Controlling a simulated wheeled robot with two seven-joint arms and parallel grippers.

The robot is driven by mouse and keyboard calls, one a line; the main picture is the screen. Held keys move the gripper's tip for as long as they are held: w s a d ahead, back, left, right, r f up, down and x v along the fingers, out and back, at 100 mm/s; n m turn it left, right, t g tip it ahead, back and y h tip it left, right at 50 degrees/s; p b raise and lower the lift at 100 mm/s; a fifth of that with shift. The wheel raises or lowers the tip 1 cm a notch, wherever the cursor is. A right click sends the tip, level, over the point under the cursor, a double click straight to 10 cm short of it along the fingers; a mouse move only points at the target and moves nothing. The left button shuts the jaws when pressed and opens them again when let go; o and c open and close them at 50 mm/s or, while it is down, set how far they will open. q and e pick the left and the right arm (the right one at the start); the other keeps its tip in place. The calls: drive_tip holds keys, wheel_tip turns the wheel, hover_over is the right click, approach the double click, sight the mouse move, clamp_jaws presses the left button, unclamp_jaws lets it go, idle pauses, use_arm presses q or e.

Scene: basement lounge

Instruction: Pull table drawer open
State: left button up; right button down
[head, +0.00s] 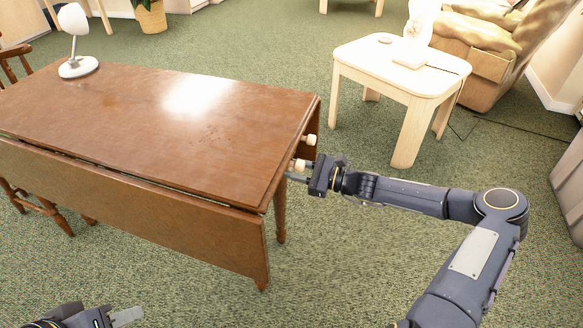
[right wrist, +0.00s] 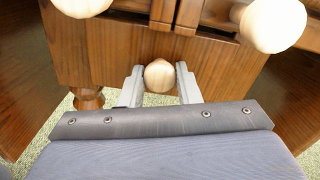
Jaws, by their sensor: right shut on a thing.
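The brown wooden table (head: 150,125) has pale round knobs at its right end. One knob (head: 310,140) stands free at that end in the head view. My right gripper (head: 297,172) is at the table's end, beside the knobs. In the right wrist view its two grey fingers (right wrist: 160,82) are closed on either side of a pale wooden knob (right wrist: 159,74). Two more knobs show at the top, at left (right wrist: 82,6) and right (right wrist: 272,24). The drawer's outline is mostly hidden in the head view. My left gripper (head: 126,316) is at the bottom left, partly cut off; its jaw gap cannot be seen.
A white lamp (head: 78,45) stands on the table's far left corner. A pale side table (head: 385,62) stands beyond my right arm, with an armchair (head: 490,45) behind it. A wooden chair (head: 40,207) is at the left. Green carpet is clear between the tables.

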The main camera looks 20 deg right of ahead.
drive_tip(key=p+v, duration=0.5)
drive_tip(key=v, duration=2.1)
drive_tip(key=shift+s+d+p, duration=0.3)
drive_tip(key=shift+s+p, duration=0.05)
drive_tip(key=c, duration=1.1)
unclamp_jaws()
drive_tip(key=shift+o, duration=0.2)
drive_tip(key=v, duration=0.7)
drive_tip(key=shift+s+d, duration=0.2)
drive_tip(key=shift+d, duration=0.1)
